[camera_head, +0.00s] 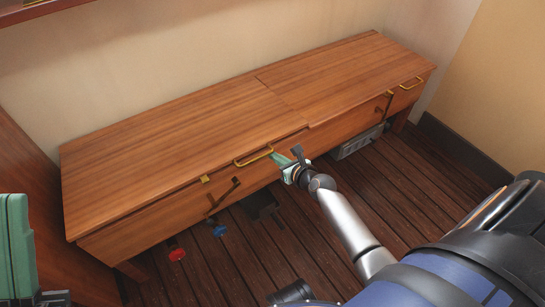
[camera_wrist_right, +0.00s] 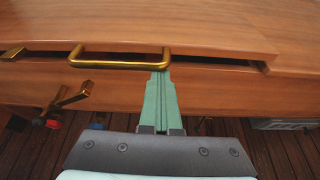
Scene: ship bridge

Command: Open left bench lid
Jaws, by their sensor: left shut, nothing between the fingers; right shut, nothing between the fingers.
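The left bench lid (camera_head: 180,130) is a brown wooden panel on top of the long bench, lying flat or nearly so. Its brass handle (camera_head: 254,157) is on the front edge, and it also shows in the right wrist view (camera_wrist_right: 120,64). My right gripper (camera_head: 282,160) is shut and empty. In the wrist view its green fingertips (camera_wrist_right: 158,75) are just below the handle's right end; I cannot tell if they touch it. A thin dark gap shows under the lid's edge there. My left gripper (camera_head: 15,245) is shut at the left picture edge, away from the bench.
The right bench lid (camera_head: 345,75) lies beside the left one, with its own brass handle (camera_head: 411,83). A latch (camera_head: 222,195) is on the bench front. Red (camera_head: 177,254) and blue (camera_head: 219,230) valve-like items and a grey box (camera_head: 358,142) are below. Walls stand behind and right.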

